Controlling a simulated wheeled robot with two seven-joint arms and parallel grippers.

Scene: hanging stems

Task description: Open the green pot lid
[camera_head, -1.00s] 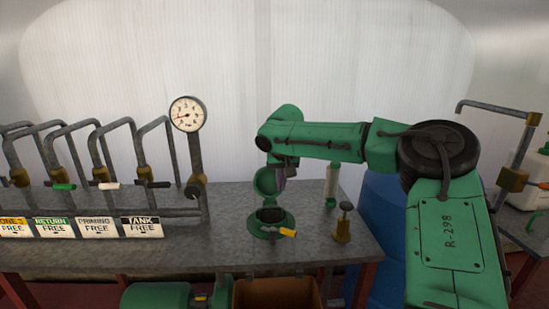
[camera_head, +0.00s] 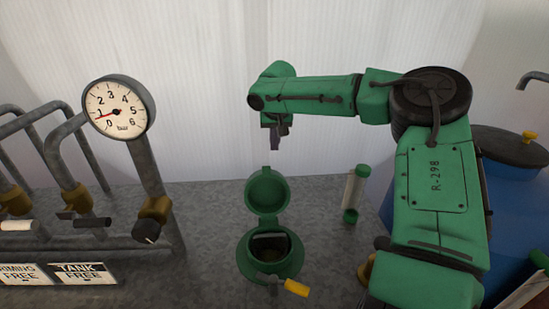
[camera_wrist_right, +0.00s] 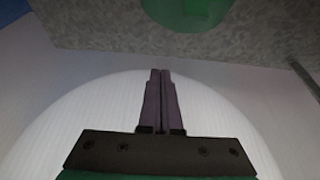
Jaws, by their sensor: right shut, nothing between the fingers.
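The green pot (camera_head: 272,270) stands on the grey bench top. Its round green lid (camera_head: 267,192) is hinged up at the back and stands upright, so the pot's opening (camera_head: 271,246) shows. A yellow-handled valve (camera_head: 296,288) is at the pot's front. My right gripper (camera_head: 276,147) hangs above and behind the lid, apart from it. In the right wrist view its fingers (camera_wrist_right: 160,73) are together with nothing between them, and part of a green round thing (camera_wrist_right: 190,12) shows at the top edge. My left gripper is not in view.
A pressure gauge (camera_head: 118,107) on a pipe stands at the left, near pipes, valves and label plates (camera_head: 84,274). A clear tube with green ends (camera_head: 354,192) stands right of the lid. A blue barrel (camera_head: 518,190) is at the right. A brass piece is partly hidden behind my right arm.

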